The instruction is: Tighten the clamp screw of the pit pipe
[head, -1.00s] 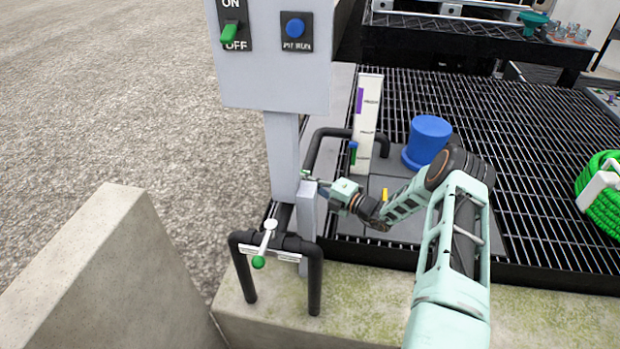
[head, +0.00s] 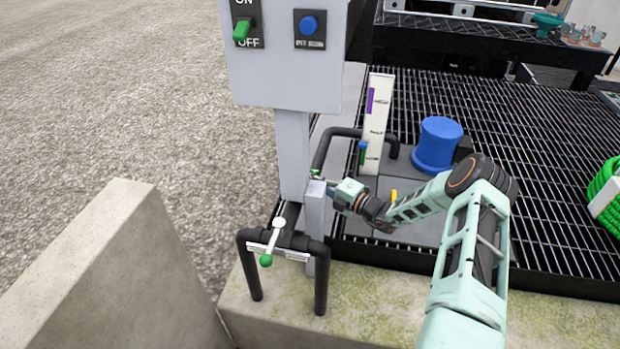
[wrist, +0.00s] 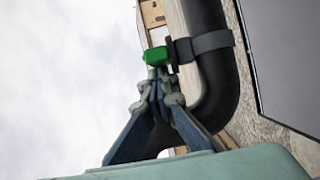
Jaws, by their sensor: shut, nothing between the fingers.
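In the wrist view a black pipe (wrist: 217,85) bends past the fingers. A grey band clamp (wrist: 212,42) goes round it. The clamp screw's green head (wrist: 156,56) sticks out from the clamp towards the left. My gripper (wrist: 157,78) is shut and empty, its tips just below the green head; I cannot tell whether they touch it. In the head view my gripper (head: 326,182) is beside the top of a grey post, and a small green part (head: 315,173) shows at its tips. The pipe behind is partly hidden there.
A grey control box (head: 285,70) with a green switch and a blue button stands above the pipe. A blue pump-like cylinder (head: 438,143) sits right, by the grating.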

